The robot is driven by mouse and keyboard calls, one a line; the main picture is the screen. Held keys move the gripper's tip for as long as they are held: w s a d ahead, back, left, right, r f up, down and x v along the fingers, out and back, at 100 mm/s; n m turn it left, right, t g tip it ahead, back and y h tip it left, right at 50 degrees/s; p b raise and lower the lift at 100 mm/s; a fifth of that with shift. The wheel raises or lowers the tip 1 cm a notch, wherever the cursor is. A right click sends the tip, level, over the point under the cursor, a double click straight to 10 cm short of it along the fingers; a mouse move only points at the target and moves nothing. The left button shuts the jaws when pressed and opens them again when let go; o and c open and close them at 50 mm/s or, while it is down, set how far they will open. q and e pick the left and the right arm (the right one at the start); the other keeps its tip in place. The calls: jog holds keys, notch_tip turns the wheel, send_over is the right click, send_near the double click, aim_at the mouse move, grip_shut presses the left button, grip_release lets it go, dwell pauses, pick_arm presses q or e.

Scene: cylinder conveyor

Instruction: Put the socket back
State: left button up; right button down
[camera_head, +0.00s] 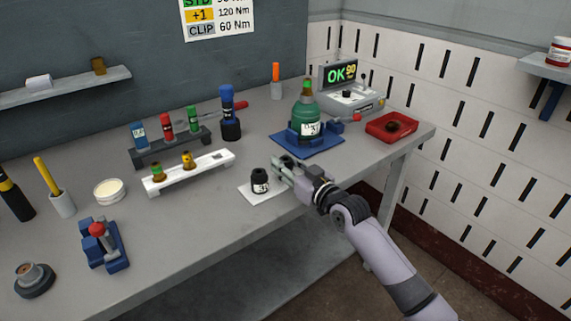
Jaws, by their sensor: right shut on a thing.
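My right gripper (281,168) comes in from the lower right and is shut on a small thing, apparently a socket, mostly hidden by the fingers. It is just above the bench, behind and to the right of a black labelled cylinder (260,183) on a white pad (250,196). A white socket rack (205,171) lies to the left of the gripper. A green-banded socket (157,173) and a yellow-banded socket (187,160) stand in it. The rack's right part looks free of sockets. My left gripper is not in view.
A green bottle-shaped unit (306,120) on a blue base (300,146) stands just behind the gripper. A red tray (391,128) is at the right. A dark rack (172,150) of coloured tools is behind the white rack.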

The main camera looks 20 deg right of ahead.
jog(key=shift+f, duration=0.15)
jog(key=c, duration=1.2)
grip_release()
jog(key=v, duration=1.2)
jog(key=shift+s, duration=0.1)
